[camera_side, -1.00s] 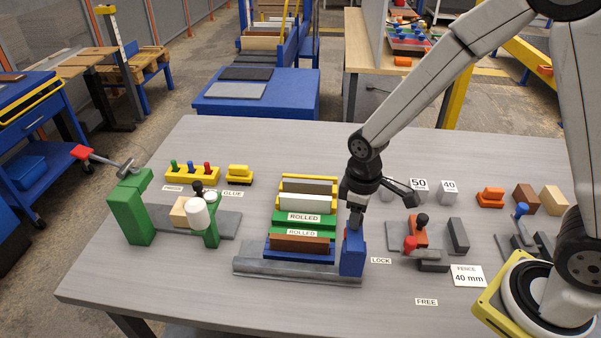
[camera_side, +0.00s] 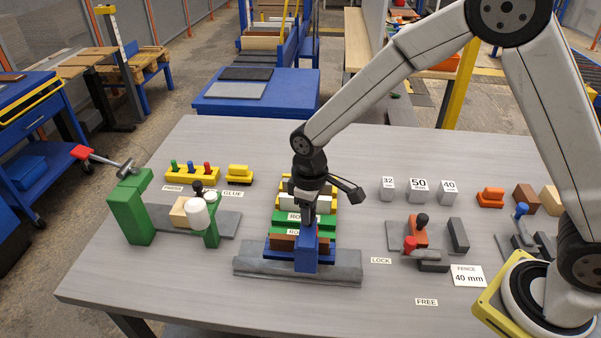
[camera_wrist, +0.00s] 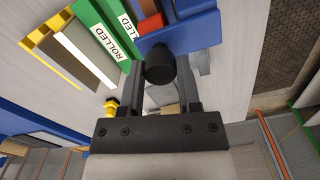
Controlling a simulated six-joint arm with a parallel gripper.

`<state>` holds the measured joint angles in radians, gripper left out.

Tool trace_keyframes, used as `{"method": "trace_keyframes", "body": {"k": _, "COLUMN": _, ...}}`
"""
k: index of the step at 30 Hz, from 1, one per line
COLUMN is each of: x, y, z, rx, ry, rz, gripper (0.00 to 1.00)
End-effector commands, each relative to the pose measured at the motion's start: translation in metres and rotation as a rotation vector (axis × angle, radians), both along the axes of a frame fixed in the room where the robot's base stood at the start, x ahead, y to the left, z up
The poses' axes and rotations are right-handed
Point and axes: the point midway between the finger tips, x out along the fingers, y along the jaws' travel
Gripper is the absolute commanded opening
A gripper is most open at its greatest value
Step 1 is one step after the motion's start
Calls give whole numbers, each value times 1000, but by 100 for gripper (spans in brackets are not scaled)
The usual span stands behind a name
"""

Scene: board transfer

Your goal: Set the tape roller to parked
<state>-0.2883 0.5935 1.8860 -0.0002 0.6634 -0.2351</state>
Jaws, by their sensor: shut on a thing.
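The blue block that appears to be the tape roller (camera_side: 306,250) stands on the grey rail (camera_side: 253,265), in front of the row of boards. My gripper (camera_side: 309,217) is above it, shut on its top. In the wrist view, my gripper (camera_wrist: 160,75) has its fingers on either side of a dark round knob (camera_wrist: 160,64), above the roller's blue body (camera_wrist: 197,34). The block hides part of the brown board (camera_side: 282,243) and of the green boards marked ROLLED (camera_wrist: 110,35). I see no label reading parked.
A green stand with a white cylinder (camera_side: 199,218) is left of the rail. An orange and grey fixture (camera_side: 418,235) is to the right, with LOCK (camera_side: 381,261) and FREE (camera_side: 426,302) labels nearby. Numbered grey blocks (camera_side: 418,192) stand behind it.

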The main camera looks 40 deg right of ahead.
Motion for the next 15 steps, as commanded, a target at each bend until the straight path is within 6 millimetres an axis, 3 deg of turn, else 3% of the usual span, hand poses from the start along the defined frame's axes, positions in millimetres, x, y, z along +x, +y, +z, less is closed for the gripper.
{"method": "trace_keyframes", "body": {"k": 15, "x": 63, "y": 63, "z": 0, "rx": 2, "ry": -6, "rz": 2, "gripper": 0}}
